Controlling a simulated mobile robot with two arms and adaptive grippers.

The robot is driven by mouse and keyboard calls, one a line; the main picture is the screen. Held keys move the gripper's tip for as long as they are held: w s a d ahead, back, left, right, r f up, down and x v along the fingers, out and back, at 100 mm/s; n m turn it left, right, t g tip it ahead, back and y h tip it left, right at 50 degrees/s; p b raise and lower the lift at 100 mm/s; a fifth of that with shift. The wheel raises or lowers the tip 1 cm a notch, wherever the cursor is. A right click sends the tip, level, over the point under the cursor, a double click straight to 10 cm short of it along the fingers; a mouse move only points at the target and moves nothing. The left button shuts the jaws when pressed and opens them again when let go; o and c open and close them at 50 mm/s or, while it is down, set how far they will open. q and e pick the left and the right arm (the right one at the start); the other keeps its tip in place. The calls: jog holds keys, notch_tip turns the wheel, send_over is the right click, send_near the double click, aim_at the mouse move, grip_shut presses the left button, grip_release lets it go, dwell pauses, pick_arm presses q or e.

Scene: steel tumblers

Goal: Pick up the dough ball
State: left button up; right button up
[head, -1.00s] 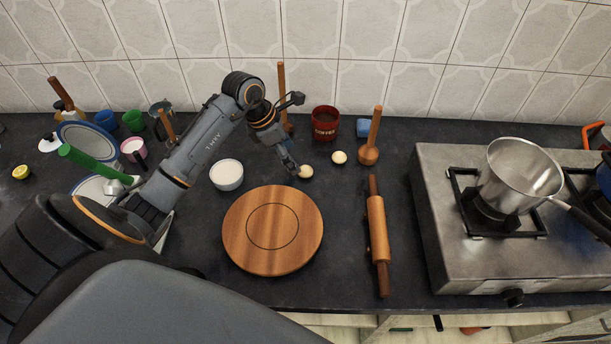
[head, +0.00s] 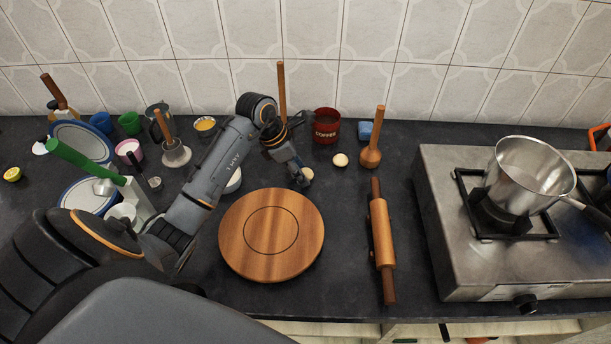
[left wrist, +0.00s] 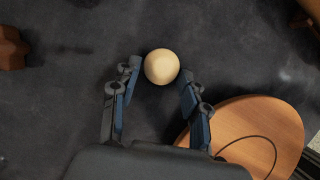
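A pale dough ball (head: 307,174) lies on the dark counter just behind the round wooden board (head: 232,244). A second dough ball (head: 340,160) lies to its right. My left gripper (head: 301,178) is at the first ball and partly covers it in the head view. In the left wrist view, the left gripper (left wrist: 160,84) is open, with the ball (left wrist: 161,66) at the mouth between its fingertips. Gaps show between ball and fingers; its height above the counter is hard to tell. My right gripper is not in view.
A rolling pin (head: 381,240) lies right of the board, beside the stove (head: 455,265) with a steel pot (head: 530,175). A wooden masher (head: 371,155) and red coffee mug (head: 326,126) stand behind. My left arm partly hides a white bowl (head: 234,181). Cups and plates crowd the left.

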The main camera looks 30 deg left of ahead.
pick_arm(q)
jog(key=c, duration=0.4)
notch_tip(320, 180, up, 10)
jog(key=b, duration=0.1)
